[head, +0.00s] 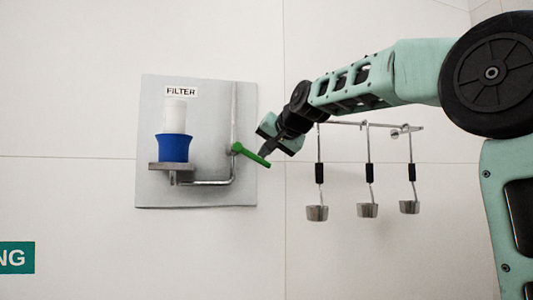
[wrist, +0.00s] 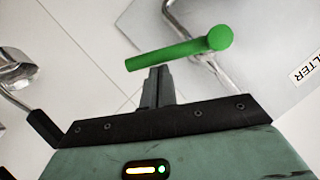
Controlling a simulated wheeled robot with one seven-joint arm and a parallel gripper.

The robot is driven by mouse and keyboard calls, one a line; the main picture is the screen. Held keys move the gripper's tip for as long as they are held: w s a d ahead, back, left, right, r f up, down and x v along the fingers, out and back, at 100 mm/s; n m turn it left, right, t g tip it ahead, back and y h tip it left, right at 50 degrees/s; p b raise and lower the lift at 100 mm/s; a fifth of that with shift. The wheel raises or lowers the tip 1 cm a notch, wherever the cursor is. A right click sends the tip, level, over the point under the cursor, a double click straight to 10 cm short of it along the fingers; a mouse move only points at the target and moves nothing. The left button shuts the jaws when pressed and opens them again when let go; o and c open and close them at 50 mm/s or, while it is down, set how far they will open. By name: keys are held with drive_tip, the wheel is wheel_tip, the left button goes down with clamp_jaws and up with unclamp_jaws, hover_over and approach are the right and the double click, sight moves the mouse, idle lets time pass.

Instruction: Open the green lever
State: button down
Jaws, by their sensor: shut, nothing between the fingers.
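The green lever (head: 251,155) sits on the metal pipe of the grey filter panel (head: 207,110) and slants down to the right from its pivot. My gripper (head: 264,153) is at the lever's free end, coming from the upper right. In the wrist view, the lever (wrist: 172,54) crosses just beyond the fingertips (wrist: 160,72), its rounded pivot end to the right. The fingers are shut together with nothing between them. I cannot tell whether they touch the lever.
A white and blue filter (head: 175,146) stands on a small bracket at the panel's left. Several metal ladles (head: 368,210) hang from a wall rail (head: 345,123) below my arm, close to its right. The wall below the panel is clear.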

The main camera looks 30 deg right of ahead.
sight(263, 163)
drive_tip(key=f+m+b, duration=0.1)
drive_tip(key=b, duration=0.1)
drive_tip(key=f+y+b, duration=0.1)
drive_tip(key=b, duration=0.1)
drive_tip(key=f+m+t+b, duration=0.1)
drive_tip(key=b, duration=0.1)
drive_tip(key=shift+w+a+f+m+y+b, duration=0.1)
drive_tip(key=shift+a+f+m+y+b, duration=0.2)
drive_tip(key=shift+y+b, duration=0.1)
drive_tip(key=a+f+m+t+b, duration=0.1)
drive_tip(key=m+b, duration=0.1)
drive_tip(key=b, duration=0.2)
drive_tip(key=a+m+t+y+b, duration=0.1)
drive_tip(key=m+b, duration=0.1)
drive_tip(key=b, duration=0.2)
drive_tip(key=w+a+f+m+t+y+b, duration=0.1)
drive_tip(key=m+b, duration=0.1)
drive_tip(key=b, duration=0.2)
drive_tip(key=shift+a+f+t, duration=0.3)
drive_tip(key=shift+a+f, duration=0.05)
drive_tip(key=shift+d+r, duration=0.1)
